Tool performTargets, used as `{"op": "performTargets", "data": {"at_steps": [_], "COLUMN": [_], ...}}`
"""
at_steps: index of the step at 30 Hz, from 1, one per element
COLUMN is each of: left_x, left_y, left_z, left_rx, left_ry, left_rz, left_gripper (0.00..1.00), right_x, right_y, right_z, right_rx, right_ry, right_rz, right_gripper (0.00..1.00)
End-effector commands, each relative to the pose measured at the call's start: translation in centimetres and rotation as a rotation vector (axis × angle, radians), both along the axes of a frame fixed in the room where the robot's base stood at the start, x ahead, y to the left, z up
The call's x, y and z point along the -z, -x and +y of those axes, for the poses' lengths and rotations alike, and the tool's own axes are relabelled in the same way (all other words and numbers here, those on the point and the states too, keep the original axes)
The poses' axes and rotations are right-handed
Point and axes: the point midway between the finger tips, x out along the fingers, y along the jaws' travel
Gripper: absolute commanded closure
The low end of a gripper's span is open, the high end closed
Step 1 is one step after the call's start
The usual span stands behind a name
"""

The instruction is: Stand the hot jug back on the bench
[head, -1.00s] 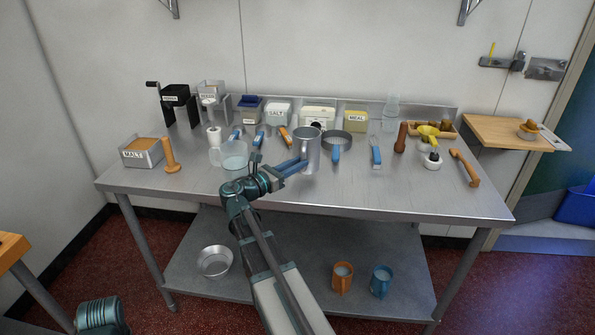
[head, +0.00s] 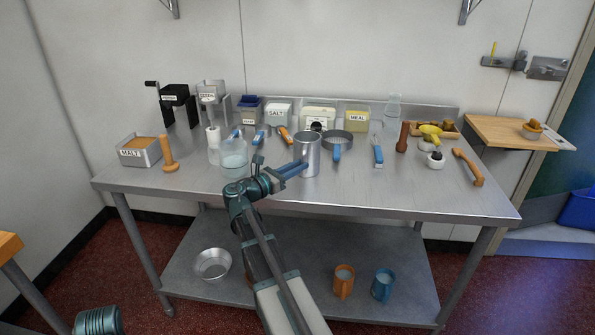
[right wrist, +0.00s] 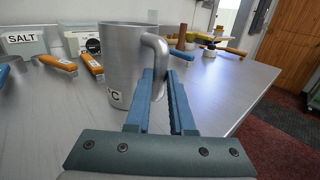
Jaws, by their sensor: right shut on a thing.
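The hot jug (head: 309,154) is a grey metal cylinder with a side handle, upright over the middle of the bench (head: 250,190). My right gripper (head: 301,167) reaches it from the left front. In the right wrist view, its blue fingers (right wrist: 160,90) are shut on the handle of the jug (right wrist: 125,65), which bears a partly hidden white label ending in "C". The jug's base is at or very near the bench top; I cannot tell whether they touch. My left gripper is out of view.
A clear jug (head: 234,153) stands left of the metal jug, close to my right wrist. A round sieve-like ring (head: 338,142) with a blue handle lies just behind to the right. Labelled tubs line the back. The front right bench top is clear.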

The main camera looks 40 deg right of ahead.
Motion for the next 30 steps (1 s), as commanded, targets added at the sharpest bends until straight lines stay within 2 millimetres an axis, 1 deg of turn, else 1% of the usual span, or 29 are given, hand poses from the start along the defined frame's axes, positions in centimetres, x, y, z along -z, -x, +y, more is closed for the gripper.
{"op": "performTargets", "data": {"at_steps": [3,7,8,9,12,20,23,26,30], "left_x": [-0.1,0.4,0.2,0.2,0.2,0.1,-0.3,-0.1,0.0], "left_y": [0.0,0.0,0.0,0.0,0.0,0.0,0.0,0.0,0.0], "left_z": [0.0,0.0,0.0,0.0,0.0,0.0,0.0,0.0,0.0], "left_rx": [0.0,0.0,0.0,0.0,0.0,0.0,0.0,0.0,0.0], "left_ry": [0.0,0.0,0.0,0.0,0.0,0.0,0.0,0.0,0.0], "left_rz": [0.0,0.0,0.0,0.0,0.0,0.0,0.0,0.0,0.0], "left_gripper": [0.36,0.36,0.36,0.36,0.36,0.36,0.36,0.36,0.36], "right_x": [-0.1,0.4,0.2,0.2,0.2,0.1,-0.3,0.0,0.0], "right_y": [0.0,0.0,0.0,0.0,0.0,0.0,0.0,0.0,0.1], "right_z": [0.0,0.0,0.0,0.0,0.0,0.0,0.0,1.3,4.2], "right_rx": [0.0,0.0,0.0,0.0,0.0,0.0,0.0,-0.002,-0.005], "right_ry": [0.001,0.001,0.0,0.0,0.0,0.0,0.0,0.0,0.0], "right_rz": [0.0,0.0,0.0,0.0,0.0,0.0,0.0,0.0,0.0], "right_gripper": [1.0,1.0,0.73,0.66,0.49,0.49,0.49,0.49,0.49]}}
